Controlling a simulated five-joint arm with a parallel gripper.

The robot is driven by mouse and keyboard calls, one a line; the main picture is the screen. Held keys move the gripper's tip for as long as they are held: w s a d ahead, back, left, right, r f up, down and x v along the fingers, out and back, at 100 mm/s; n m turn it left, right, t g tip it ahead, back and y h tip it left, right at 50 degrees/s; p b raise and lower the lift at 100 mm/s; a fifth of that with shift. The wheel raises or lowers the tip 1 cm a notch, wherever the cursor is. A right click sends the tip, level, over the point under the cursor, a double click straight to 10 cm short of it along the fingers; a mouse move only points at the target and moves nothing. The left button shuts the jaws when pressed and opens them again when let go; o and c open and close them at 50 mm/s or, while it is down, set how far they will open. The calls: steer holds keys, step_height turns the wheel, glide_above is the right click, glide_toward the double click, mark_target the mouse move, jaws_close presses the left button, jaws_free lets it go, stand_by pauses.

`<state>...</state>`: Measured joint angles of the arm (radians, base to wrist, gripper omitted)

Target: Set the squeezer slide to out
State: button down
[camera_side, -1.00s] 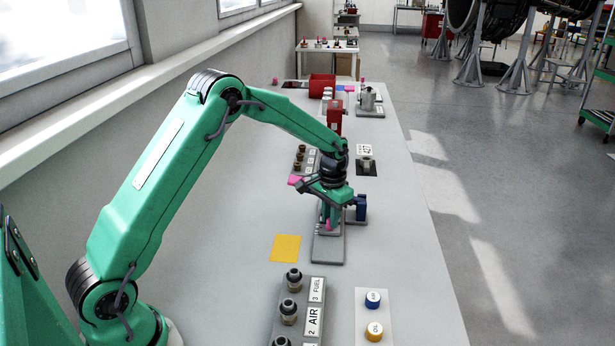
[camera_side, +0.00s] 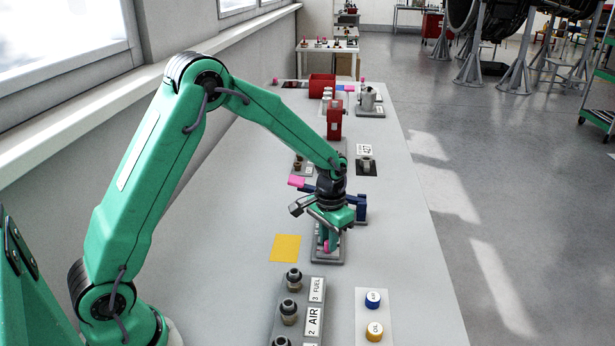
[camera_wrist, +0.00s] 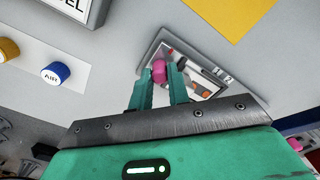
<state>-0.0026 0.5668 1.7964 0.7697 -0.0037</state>
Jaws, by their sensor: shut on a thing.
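The squeezer slide shows as a pink knob (camera_side: 326,246) on a grey base plate (camera_side: 327,260) near the middle of the bench. In the wrist view the pink knob (camera_wrist: 159,70) sits between the two green fingers, over the plate (camera_wrist: 158,48) with its small marks. My gripper (camera_side: 328,243) is shut on the knob and is low over the plate, toward its near end. A blue upright part (camera_side: 361,206) stands just behind and to the right. My gripper and wrist hide much of the plate.
A yellow sheet (camera_side: 286,248) lies left of the plate. A labelled fitting rack (camera_side: 300,310) and a panel with blue and yellow knobs (camera_side: 374,315) are in front. A red device (camera_side: 334,120) stands behind. The bench at the right is clear.

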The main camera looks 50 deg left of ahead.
steer(key=c, duration=1.3)
jaws_free()
steer(key=shift+s+d, duration=0.15)
steer(key=shift+d, duration=0.05)
steer(key=shift+c, duration=0.2)
steer(key=shift+r, duration=0.15)
steer(key=shift+r, duration=3.8)
steer(key=shift+s+r, duration=0.2)
steer(key=shift+r, duration=0.2)
steer(key=s+r+t, duration=0.3)
steer(key=s+r, duration=0.8)
steer(key=s+r+t, duration=0.1)
steer(key=s+t, duration=0.1)
steer(key=s, duration=1)
steer(key=shift+s+a+r+t, duration=0.15)
steer(key=shift+s+r+t, duration=0.05)
steer(key=shift+s+t, duration=0.15)
